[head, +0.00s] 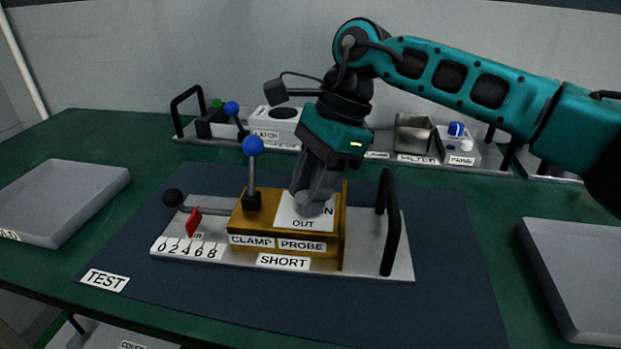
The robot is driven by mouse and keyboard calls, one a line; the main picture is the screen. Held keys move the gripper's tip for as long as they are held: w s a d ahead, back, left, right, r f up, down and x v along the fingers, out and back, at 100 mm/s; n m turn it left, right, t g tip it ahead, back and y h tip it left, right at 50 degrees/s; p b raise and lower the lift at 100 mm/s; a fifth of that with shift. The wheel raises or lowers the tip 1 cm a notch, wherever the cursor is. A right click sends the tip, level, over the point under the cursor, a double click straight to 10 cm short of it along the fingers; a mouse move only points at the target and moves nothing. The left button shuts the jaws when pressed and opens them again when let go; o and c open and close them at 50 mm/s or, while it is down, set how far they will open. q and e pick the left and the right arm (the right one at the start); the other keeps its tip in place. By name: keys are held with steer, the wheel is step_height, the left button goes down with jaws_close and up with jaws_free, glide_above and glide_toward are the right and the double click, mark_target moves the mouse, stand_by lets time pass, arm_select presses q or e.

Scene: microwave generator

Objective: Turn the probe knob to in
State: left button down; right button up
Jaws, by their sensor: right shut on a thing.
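The probe knob is hidden between the fingers of my right gripper (312,206), which comes down from above and is shut on it. Around it is a white plate (303,224) with the word OUT at its front and a partly covered word ending in N at the right. The plate is on top of a yellow block (292,251), with the labels CLAMP (252,240) and PROBE (302,245) on its front. Which way the knob points cannot be seen. My left gripper is not in view.
A blue-ball lever (253,146) stands upright just left of the gripper. A black handle (391,225) rises at the right of the grey base plate (367,265). A rear module (478,166) with a blue knob stands behind. Grey trays (62,200) flank the dark mat (450,290).

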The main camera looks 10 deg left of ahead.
steer(key=shift+n, duration=0.5)
steer(key=o, duration=1)
steer(key=shift+o, duration=0.2)
steer(key=p+v, duration=0.2)
steer(key=v, duration=1.1)
steer(key=shift+a, duration=0.3)
